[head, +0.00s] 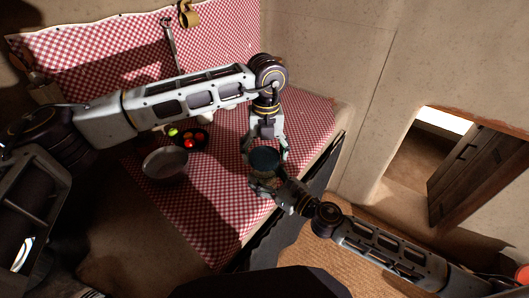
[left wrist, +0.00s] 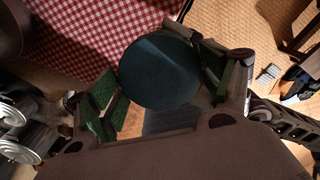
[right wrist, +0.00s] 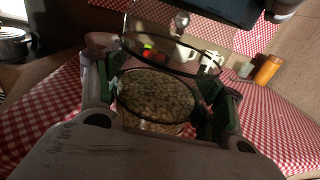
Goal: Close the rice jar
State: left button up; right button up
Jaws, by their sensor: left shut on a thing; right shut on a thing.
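The rice jar (right wrist: 155,97) is clear glass with pale grains inside. It stands between the fingers of my right gripper (right wrist: 160,105), which is shut on its sides. In the head view the jar (head: 261,184) is partly hidden by the lid and fingers. The round dark blue-teal lid (left wrist: 160,72) is held by its edges in my left gripper (left wrist: 160,88), with a green pad on each side. The lid (head: 265,158) is above the jar in the head view. In the right wrist view the lid (right wrist: 238,8) shows at the top, apart from the jar.
A grey pan (head: 165,163) and a dark plate of vegetables (head: 191,139) lie left of the jar on the red checked cloth (head: 215,205). An orange bottle (right wrist: 268,70) stands behind. The ledge's dark front edge (head: 325,172) is close on the right.

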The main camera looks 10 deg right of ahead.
pick_arm(q)
jog(key=m, duration=1.4)
jog(key=shift+f+m, duration=0.1)
jog(key=shift+m, duration=0.3)
jog(key=m, duration=0.7)
jog(key=shift+w, duration=0.1)
jog(key=m, duration=0.7)
jog(key=o, duration=1.1)
